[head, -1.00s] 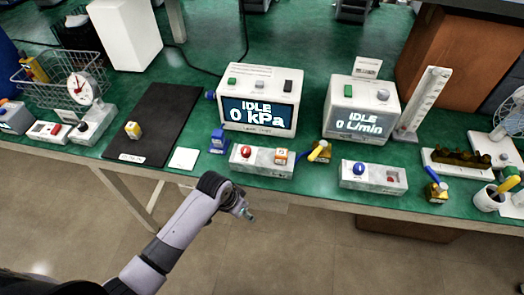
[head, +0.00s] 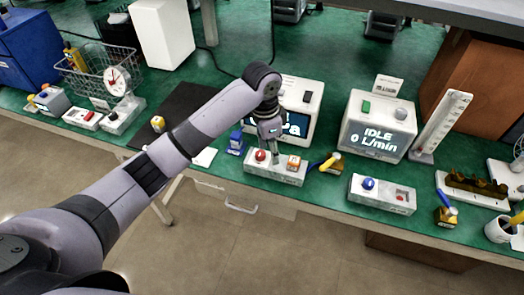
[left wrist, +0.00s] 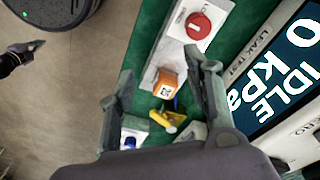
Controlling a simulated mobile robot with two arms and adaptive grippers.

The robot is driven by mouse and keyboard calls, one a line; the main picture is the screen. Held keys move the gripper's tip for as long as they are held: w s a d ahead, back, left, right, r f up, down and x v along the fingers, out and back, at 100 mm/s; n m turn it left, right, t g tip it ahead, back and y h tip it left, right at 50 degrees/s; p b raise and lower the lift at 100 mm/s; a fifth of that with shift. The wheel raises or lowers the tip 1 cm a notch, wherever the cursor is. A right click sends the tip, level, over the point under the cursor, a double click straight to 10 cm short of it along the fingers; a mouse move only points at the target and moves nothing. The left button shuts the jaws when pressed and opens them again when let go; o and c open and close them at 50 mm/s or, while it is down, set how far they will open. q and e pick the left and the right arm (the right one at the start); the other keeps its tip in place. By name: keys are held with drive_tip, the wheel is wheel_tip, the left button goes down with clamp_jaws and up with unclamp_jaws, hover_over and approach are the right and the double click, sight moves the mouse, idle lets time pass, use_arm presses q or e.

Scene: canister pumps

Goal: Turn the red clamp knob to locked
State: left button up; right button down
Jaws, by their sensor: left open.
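The red clamp knob (head: 260,155) sits at the left end of a pale clamp block (head: 262,171) near the table's front edge. In the left wrist view the round red knob (left wrist: 198,25) has a pale bar mark. An orange-and-white cube (head: 293,162) stands on the block's other end; it also shows in the left wrist view (left wrist: 166,83). My left gripper (head: 273,158) points down over the block, just right of the knob. Its fingers (left wrist: 165,75) are apart and empty, with the cube seen between them. What looks like my right gripper (left wrist: 22,52) hangs over the floor.
The kPa pump (head: 302,95) stands right behind, partly hidden by my arm. A blue item (head: 236,141) is left of the block, and a yellow-handled item (head: 331,161) right of it. A second block with a blue knob (head: 368,183) lies farther right.

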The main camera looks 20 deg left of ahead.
use_arm(q)
wheel_tip(320, 180, up, 10)
drive_tip(key=y, duration=0.1)
hover_over(260, 153)
drive_tip(key=shift+m, duration=0.3)
wheel_tip(260, 153, down, 17)
drive_tip(key=shift+w+d+f+p, duration=0.1)
drive_tip(key=shift+f+p, duration=0.05)
drive_tip(key=shift+p, duration=1)
clamp_jaws()
